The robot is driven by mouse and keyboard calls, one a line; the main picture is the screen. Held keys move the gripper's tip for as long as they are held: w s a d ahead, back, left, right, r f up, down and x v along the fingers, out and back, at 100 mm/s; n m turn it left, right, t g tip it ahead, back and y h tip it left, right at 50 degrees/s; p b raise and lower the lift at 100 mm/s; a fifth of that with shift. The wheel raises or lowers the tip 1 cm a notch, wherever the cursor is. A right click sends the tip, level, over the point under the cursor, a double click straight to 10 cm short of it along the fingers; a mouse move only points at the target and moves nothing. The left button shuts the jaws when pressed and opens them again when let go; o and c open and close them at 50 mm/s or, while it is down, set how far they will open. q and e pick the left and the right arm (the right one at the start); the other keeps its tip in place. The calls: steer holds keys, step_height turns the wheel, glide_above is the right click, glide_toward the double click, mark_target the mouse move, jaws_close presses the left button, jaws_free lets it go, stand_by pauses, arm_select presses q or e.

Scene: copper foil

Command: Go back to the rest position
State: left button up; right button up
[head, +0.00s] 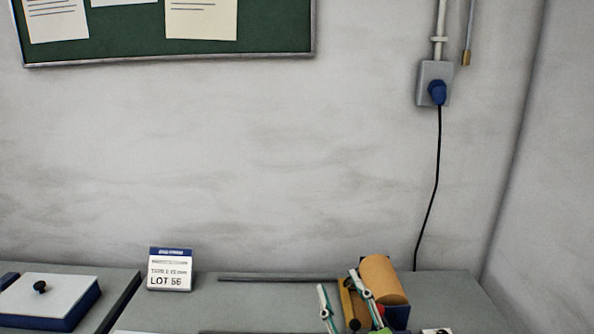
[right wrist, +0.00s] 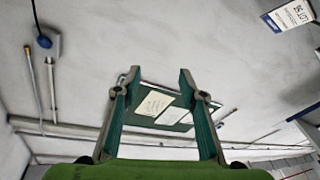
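My right gripper (head: 338,281) shows at the bottom of the head view, its two teal and grey fingers spread and pointing up. In the right wrist view my right gripper (right wrist: 154,78) is open, with nothing between the fingers; the wall and board lie beyond it. An orange-tan roll (head: 382,280) stands tilted on a dark blue holder just right of the gripper in the head view. I cannot tell from this view how far apart they are in depth. My left gripper is in neither view.
A grey bench (head: 240,294) runs along the wall. A white sign reading LOT (head: 169,270) stands on it, and a white-topped blue box (head: 48,299) lies at left. A black cable hangs from a wall socket (head: 434,83). A green board (head: 273,27) hangs above.

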steer(key=s+d+f+m+g+h, duration=0.1)
steer(key=s+d+f+g, duration=0.2)
steer(key=s+f, duration=0.2)
steer(key=s+d+f+m+g+h, duration=0.2)
steer(key=s+d+f+g, duration=0.2)
steer(key=f, duration=0.6)
steer(key=s+d+f+m+g+h, duration=0.1)
steer(key=s+d+f+m+g, duration=0.1)
steer(key=s+f, duration=0.4)
steer(key=shift+d+f+g, duration=0.7)
steer(key=shift+d+f, duration=0.35)
steer(key=shift+f, duration=0.25)
steer(key=s+d+f+g, duration=0.1)
steer(key=s+f+g, duration=0.45)
steer(key=s, duration=0.75)
step_height(320, 180, down, 28)
steer(key=s+g+b, duration=0.1)
steer(key=s, duration=0.2)
steer(key=s+d+f+g+b, duration=0.1)
steer(key=s+d+f, duration=0.2)
steer(key=s+f, duration=1.3)
steer(key=shift+s+f, duration=0.3)
steer(key=shift+f, duration=0.3)
